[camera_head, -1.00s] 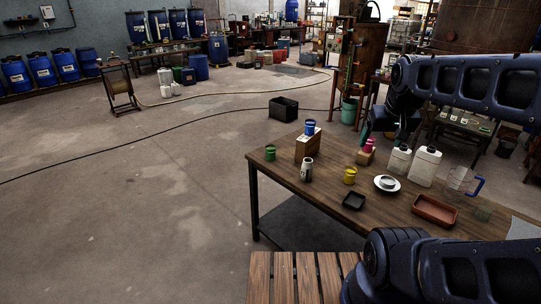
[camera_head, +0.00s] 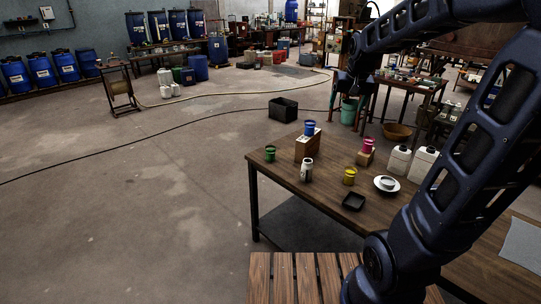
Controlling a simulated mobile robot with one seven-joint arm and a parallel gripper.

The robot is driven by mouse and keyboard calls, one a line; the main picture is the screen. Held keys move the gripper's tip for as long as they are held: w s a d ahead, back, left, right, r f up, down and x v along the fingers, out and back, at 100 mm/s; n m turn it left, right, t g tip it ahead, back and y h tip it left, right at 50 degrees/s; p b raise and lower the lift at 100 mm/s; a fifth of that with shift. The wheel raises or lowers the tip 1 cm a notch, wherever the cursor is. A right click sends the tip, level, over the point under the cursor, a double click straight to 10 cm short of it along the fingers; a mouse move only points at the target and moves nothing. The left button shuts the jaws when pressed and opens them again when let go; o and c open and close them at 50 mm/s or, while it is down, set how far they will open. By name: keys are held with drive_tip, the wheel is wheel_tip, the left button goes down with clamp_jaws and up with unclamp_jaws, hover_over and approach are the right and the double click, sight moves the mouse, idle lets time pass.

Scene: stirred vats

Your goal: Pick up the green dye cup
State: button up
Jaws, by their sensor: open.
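The green dye cup (camera_head: 270,154) stands upright at the left end of the wooden table (camera_head: 330,195), near its far left corner. My gripper (camera_head: 345,92) is small and dark in the picture, high above and to the right of the cup. It points down, is open, and is well apart from the cup. My arm spans the right side of the view and hides the table's right part.
A blue cup (camera_head: 310,128) stands on a wooden block (camera_head: 307,147), close right of the green cup. A grey-white jar (camera_head: 307,170), yellow cup (camera_head: 350,176), pink cup (camera_head: 368,145), black tray (camera_head: 353,202) and white jugs (camera_head: 399,160) share the table.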

drive_tip(key=w+a+f, duration=0.2)
drive_tip(key=w+a, duration=0.1)
drive_tip(key=w, duration=0.3)
drive_tip(key=w+a+f, duration=0.2)
drive_tip(key=w+a, duration=0.1)
drive_tip(key=w, duration=0.4)
drive_tip(key=h, duration=0.1)
hover_over(270, 148)
drive_tip(key=s, duration=0.4)
wheel_tip(270, 148, down, 28)
drive_tip(key=f, duration=0.1)
drive_tip(key=x, duration=0.4)
drive_tip(key=shift+w+a+f, duration=0.2)
drive_tip(key=shift+w+a, duration=0.15)
drive_tip(key=shift+w, duration=0.1)
drive_tip(key=shift+d+x, duration=0.15)
drive_tip(key=shift+x, duration=1.15)
drive_tip(key=shift+d+x, duration=0.2)
drive_tip(key=shift+x, duration=1.15)
drive_tip(key=shift+s, duration=0.15)
drive_tip(key=c, duration=1.2)
drive_tip(key=shift+o, duration=0.2)
drive_tip(key=shift+r, duration=0.1)
